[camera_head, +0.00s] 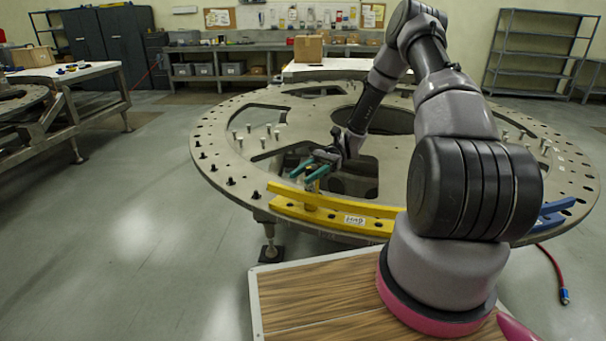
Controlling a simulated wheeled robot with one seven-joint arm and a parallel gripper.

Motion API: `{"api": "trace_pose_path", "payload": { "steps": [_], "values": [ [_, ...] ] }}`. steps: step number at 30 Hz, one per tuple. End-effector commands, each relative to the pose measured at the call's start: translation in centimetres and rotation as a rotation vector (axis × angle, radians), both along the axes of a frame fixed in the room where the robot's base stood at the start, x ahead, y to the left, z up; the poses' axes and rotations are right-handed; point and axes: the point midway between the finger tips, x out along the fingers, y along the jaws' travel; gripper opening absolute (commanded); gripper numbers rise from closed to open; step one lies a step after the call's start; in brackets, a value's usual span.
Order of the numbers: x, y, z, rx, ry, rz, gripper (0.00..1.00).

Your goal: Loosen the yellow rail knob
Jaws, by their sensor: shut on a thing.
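The yellow rail (345,215) lies along the near left edge of the large round turret plate (225,155). It carries a white label. My gripper (311,180) has green fingers and reaches down over the rail's left part from above and behind. The fingers are shut on the yellow knob (311,196), which stands on the rail. The fingers hide most of the knob's top. How far the knob is turned cannot be told.
Upright bolts (258,133) stand on the plate, with large cut-outs around them. A blue rail (553,213) sits at the plate's right edge. A red hose (555,270) lies on the floor at right.

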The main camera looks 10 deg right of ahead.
Motion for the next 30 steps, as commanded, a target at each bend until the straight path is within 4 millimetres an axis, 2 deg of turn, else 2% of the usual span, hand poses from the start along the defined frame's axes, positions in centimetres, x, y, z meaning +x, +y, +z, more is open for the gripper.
{"api": "trace_pose_path", "payload": {
  "steps": [15,21,30],
  "values": [
    [-0.8,-1.0,0.0,0.0,0.0,0.462,0.0],
    [-1.0,-1.4,0.0,0.001,0.0,0.585,0.0],
    [-1.1,-1.7,0.0,0.001,0.001,0.679,0.0]
  ]
}}
